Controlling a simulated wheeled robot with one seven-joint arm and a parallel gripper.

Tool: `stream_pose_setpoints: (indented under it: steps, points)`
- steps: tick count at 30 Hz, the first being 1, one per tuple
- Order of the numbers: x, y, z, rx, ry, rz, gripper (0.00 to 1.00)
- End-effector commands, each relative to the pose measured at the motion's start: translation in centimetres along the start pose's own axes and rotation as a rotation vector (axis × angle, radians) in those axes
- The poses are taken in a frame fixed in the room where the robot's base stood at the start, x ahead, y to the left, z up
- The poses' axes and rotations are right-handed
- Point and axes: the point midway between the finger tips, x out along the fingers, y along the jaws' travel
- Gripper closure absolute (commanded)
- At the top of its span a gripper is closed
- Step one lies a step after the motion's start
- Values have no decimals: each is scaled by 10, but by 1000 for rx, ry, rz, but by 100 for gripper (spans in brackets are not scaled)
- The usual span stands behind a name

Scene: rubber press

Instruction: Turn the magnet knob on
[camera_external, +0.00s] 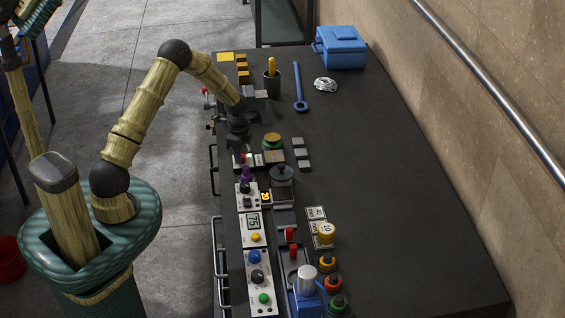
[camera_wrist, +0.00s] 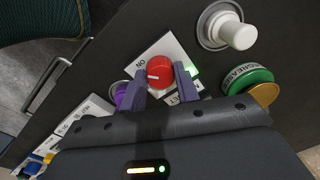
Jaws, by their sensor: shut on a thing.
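In the wrist view, a red round knob (camera_wrist: 159,72) with a short white mark sits on a white plate (camera_wrist: 164,44). The plate's "ON" lettering shows upper left of the knob; another label is partly hidden by a finger. My gripper (camera_wrist: 160,77) has its two purple fingers on either side of the red knob, shut on it. In the external view, my gripper (camera_external: 241,152) is low over the left side of the dark table, mostly hiding the knob.
Control panels (camera_external: 253,230) line the table's front.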

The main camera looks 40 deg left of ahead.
Motion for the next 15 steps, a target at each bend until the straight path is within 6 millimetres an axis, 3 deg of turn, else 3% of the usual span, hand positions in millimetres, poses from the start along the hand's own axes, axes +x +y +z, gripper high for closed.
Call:
stream_pose_setpoints:
  steps: [15]
  points:
    - [-1,-2,0,54,4,-5,92]
